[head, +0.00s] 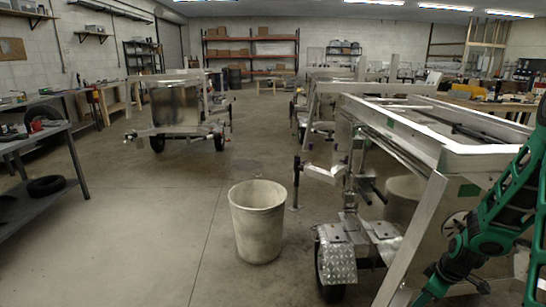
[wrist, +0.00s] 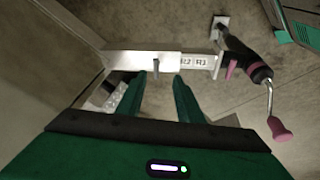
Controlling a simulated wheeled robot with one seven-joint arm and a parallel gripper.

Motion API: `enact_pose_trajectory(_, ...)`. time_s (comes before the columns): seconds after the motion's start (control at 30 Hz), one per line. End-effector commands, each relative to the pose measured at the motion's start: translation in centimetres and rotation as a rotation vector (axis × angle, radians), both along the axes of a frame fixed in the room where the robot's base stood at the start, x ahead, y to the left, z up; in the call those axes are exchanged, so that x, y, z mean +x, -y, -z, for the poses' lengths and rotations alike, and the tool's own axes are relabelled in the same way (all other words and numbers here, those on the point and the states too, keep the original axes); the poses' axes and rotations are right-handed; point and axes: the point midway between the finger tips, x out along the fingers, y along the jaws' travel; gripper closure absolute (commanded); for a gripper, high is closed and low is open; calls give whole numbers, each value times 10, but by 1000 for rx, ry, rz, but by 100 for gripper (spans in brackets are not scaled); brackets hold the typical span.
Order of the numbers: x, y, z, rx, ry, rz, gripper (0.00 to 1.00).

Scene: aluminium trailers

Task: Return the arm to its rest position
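My green arm (head: 510,200) reaches down along the right edge of the head view, in front of the nearest aluminium trailer (head: 415,150). My gripper (wrist: 156,88) shows in the wrist view with its two green fingers apart and nothing between them. Just beyond the fingertips is a metal bar (wrist: 130,60) with a small upright pin (wrist: 156,67) and the labels R2 and R1. I cannot tell whether the fingers touch the bar. In the head view I cannot make out the fingertips.
A jack with a pink-knobbed crank (wrist: 262,75) is right of the bar. A grey bin (head: 257,225) stands on the floor beside the trailer's diamond-plate fender (head: 337,265). A workbench (head: 40,140) is at the left, another trailer (head: 175,110) farther back. The left-centre floor is clear.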

Motion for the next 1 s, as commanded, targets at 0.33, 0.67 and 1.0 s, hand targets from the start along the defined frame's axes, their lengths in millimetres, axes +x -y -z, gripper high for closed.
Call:
enact_pose_trajectory(0.33, -66, 3, -106, -42, -114, 314, 67)
enact_pose_trajectory(0.67, -146, -13, -188, -29, -178, 674, 67)
enact_pose_trajectory(1.0, -238, -43, -241, 52, -230, 1041, 67)
